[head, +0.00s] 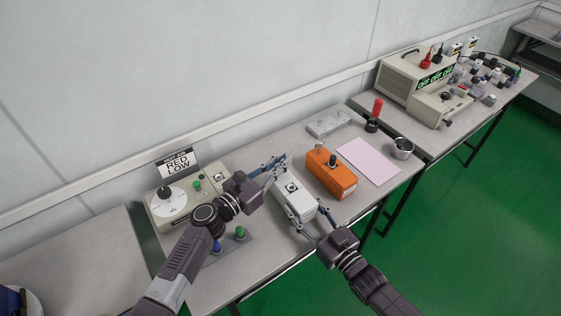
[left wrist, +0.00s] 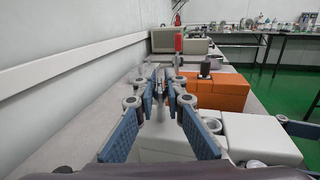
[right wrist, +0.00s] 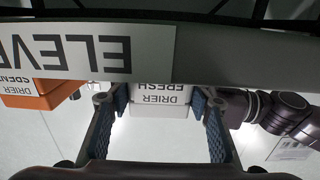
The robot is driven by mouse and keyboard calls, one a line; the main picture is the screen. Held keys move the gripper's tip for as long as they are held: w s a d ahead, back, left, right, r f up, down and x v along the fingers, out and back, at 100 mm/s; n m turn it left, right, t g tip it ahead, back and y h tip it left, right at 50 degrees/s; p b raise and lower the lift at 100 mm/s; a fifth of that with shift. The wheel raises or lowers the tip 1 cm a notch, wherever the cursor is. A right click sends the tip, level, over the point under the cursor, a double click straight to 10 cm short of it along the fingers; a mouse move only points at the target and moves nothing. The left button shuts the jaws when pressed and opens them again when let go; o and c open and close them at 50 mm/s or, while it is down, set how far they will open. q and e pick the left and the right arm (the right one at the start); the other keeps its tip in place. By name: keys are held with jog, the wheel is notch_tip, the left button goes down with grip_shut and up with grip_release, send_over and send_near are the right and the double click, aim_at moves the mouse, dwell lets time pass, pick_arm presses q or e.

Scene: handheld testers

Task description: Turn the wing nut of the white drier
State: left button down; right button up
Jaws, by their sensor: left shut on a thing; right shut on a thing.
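The orange drier (head: 331,178), with its own wing nut and knob, stands close on the right. Beyond it lie a pink sheet (head: 368,161), a grey block (head: 328,124) and a metal cup (head: 402,148). A tester with a dial (head: 168,207) and a RED LOW sign (head: 178,163) stands left.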

pick_arm(q)
jog(key=shift+m+g+h, duration=1.3)
jog(key=shift+g+h, duration=0.1)
jog(key=shift+g, duration=0.1)
jog(key=shift+s+d+g, duration=0.1)
jog(key=shift+s+g, duration=0.05)
jog(key=shift+g, duration=0.15)
jog(key=c, duration=2)
grip_release()
jog(key=v, duration=1.2)
jog(key=shift+f, duration=0.15)
pick_arm(e)
jog(key=o, duration=1.2)
